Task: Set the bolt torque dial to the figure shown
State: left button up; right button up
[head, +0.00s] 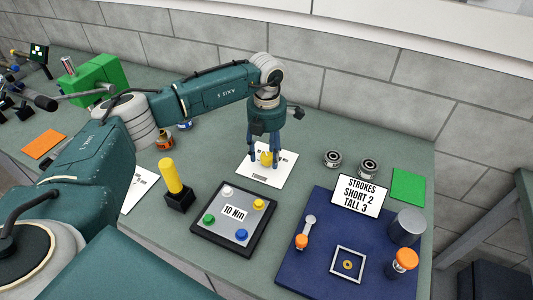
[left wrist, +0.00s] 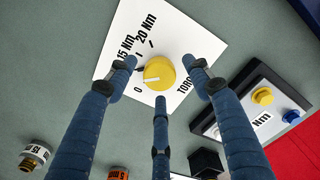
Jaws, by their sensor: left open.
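The yellow torque dial (head: 266,159) sits on a white card with printed marks (head: 262,176). In the left wrist view the dial (left wrist: 159,73) has a pale pointer line toward the left, and the card (left wrist: 195,45) reads 0, 15 Nm and 20 Nm. My left gripper (head: 265,155) points down over the dial. Its blue fingers (left wrist: 160,80) are open and spread around the dial; whether any touches it I cannot tell. A grey panel (head: 232,214) in a black frame reads 10 Nm, with white, yellow, green and blue buttons. My right gripper is not in view.
A yellow-handled tool (head: 170,176) stands in a black block left of the panel. A blue mat (head: 303,268) at right holds a STROKES sign (head: 360,194), a grey cylinder (head: 407,226) and orange-topped parts. Two metal rings (head: 332,158) lie behind it.

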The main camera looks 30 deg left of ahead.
aim_at(266, 156)
pick_arm(q)
notch_tip(266, 156, up, 12)
jog(key=shift+f, duration=0.15)
dwell(0.6)
